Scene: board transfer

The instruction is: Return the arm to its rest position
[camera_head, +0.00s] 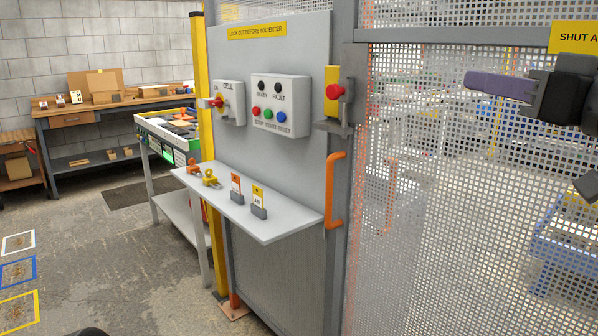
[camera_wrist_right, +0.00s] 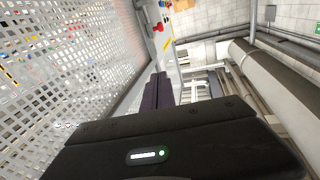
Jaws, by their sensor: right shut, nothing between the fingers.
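My right gripper (camera_head: 470,80) reaches in from the right edge of the head view, at upper right, in front of the mesh fence. Its purple fingers point left and are shut together with nothing between them. In the right wrist view the closed fingers (camera_wrist_right: 160,80) point up the picture beyond the dark gripper body. The fingers appear apart from the orange door handle (camera_head: 335,190) and the grey panel (camera_head: 270,150). My left gripper is not in view.
The mesh fence (camera_head: 450,200) fills the right side. A grey shelf (camera_head: 230,208) juts from the panel with padlocks (camera_head: 210,178) and tags (camera_head: 258,197) on it. The panel carries a red-handled switch (camera_head: 230,102) and a button box (camera_head: 280,103). Floor at left is largely open.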

